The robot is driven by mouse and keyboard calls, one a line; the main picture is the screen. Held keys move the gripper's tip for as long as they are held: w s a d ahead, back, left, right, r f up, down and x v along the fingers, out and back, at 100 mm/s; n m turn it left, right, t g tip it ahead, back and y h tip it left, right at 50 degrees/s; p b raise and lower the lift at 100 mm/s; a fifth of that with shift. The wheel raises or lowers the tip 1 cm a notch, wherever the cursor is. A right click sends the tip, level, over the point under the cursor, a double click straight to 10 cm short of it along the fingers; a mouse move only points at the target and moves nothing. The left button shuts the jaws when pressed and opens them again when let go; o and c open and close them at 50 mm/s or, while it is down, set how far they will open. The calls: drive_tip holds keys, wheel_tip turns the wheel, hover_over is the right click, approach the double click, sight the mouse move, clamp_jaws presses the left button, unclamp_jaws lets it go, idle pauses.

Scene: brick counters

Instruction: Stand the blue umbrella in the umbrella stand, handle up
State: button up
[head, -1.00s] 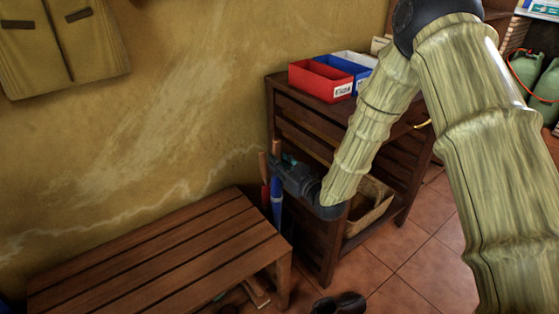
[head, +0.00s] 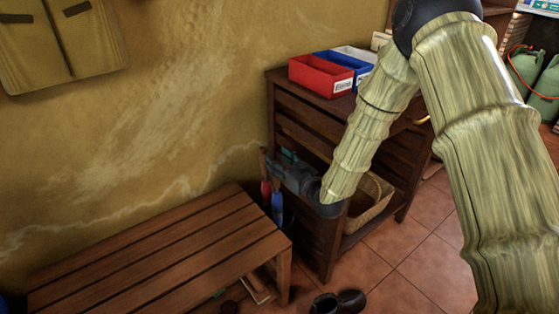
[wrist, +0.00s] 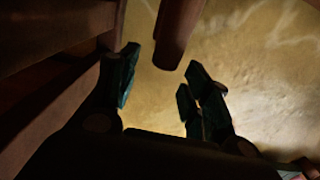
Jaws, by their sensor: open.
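The blue umbrella (head: 278,206) shows as a short, roughly upright strip just below my gripper (head: 281,170), in the gap between bench and shelf. A red umbrella (head: 265,193) stands close to its left. A brown handle (head: 263,163) rises above the red one. The blue umbrella's handle is hidden by my gripper in the head view. In the wrist view my gripper (wrist: 160,85) has its fingers apart, and a dark brown handle (wrist: 178,35) shows beyond the gap between them. I cannot tell which umbrella that handle belongs to. The umbrella stand is mostly hidden and not clearly made out.
A slatted wooden bench (head: 160,250) is at the front left. A dark slatted shelf unit (head: 300,125) stands right beside my gripper, with red (head: 320,77) and blue boxes on top and a wicker basket (head: 370,200) low inside. Dark shoes (head: 338,302) lie on the tiles.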

drive_tip(key=v, duration=1.2)
idle(0.7)
drive_tip(key=s+d+f+m+g+h, duration=0.2)
drive_tip(key=s+d+f+g+h, duration=0.15)
drive_tip(key=s+f, duration=0.65)
drive_tip(key=s+d+f+m+g+h, duration=0.2)
drive_tip(key=s+d+f+g+h, duration=0.3)
drive_tip(key=f, duration=1)
drive_tip(key=s+d+f+m+g+h, duration=0.1)
drive_tip(key=s+d+f+g, duration=0.15)
drive_tip(key=s, duration=0.65)
drive_tip(key=s+d+f+m+g, duration=0.2)
drive_tip(key=s+f, duration=0.2)
drive_tip(key=s, duration=0.5)
drive_tip(key=s+d+f+m+g+h, duration=0.1)
drive_tip(key=s+d+f+g, duration=0.15)
drive_tip(key=s, duration=0.65)
wheel_tip(320, 180, up, 32)
drive_tip(key=w+p, duration=0.1)
drive_tip(key=p, duration=3)
drive_tip(key=shift+a+f+t+p, duration=0.2)
drive_tip(key=shift+a+t+p, duration=0.15)
drive_tip(key=shift+t, duration=0.1)
drive_tip(key=shift+w, duration=0.1)
